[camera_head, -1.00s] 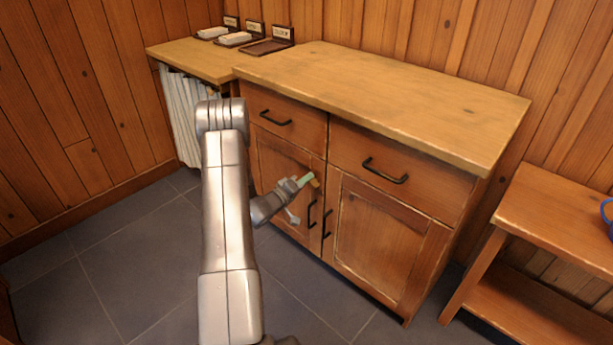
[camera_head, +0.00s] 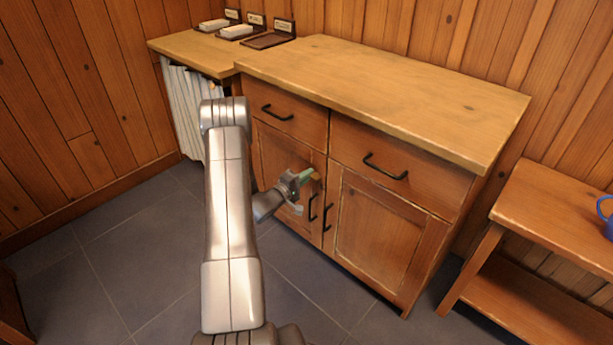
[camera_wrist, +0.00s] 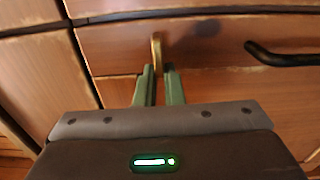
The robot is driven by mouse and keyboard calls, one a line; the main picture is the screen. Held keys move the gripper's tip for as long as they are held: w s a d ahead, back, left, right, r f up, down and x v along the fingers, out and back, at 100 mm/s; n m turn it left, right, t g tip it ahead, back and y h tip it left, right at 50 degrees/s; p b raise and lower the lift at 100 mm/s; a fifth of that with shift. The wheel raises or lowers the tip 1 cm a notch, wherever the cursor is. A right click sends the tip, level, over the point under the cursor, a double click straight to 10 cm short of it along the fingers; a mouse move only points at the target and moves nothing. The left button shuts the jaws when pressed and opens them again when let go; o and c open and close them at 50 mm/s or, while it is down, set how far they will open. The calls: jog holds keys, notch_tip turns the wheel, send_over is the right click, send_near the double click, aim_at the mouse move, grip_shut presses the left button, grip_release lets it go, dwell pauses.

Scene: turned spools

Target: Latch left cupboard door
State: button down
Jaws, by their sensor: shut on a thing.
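The left cupboard door (camera_head: 272,160) is a wooden panel under the left drawer, with a vertical black handle (camera_head: 312,207) near its right edge. It looks flush with the cabinet front. My gripper (camera_head: 308,177) is at the upper right part of this door, above the handle. In the wrist view, the green fingertips of my gripper (camera_wrist: 159,72) are shut on a small brass latch (camera_wrist: 156,50), which stands out between them. The fingers hide the latch's lower part. In the head view my gripper hides most of it.
The right cupboard door (camera_head: 385,230) is shut beside it. Drawers with black handles (camera_head: 385,167) sit above both doors. A low wooden bench (camera_head: 560,215) with a blue mug (camera_head: 606,212) stands at right. A side counter (camera_head: 190,52) holds trays. The grey floor in front is clear.

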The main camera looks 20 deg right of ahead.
jog(key=c, duration=1.5)
grip_release()
jog(key=shift+c, duration=0.2)
jog(key=p+v, duration=0.2)
jog(key=v, duration=1.2)
jog(key=shift+d+f, duration=0.1)
jog(key=shift+d, duration=0.1)
jog(key=b+x, duration=0.2)
jog(key=x, duration=1.1)
jog(key=shift+w+d, duration=0.2)
jog(key=shift+d, duration=0.05)
jog(key=shift+a, duration=0.1)
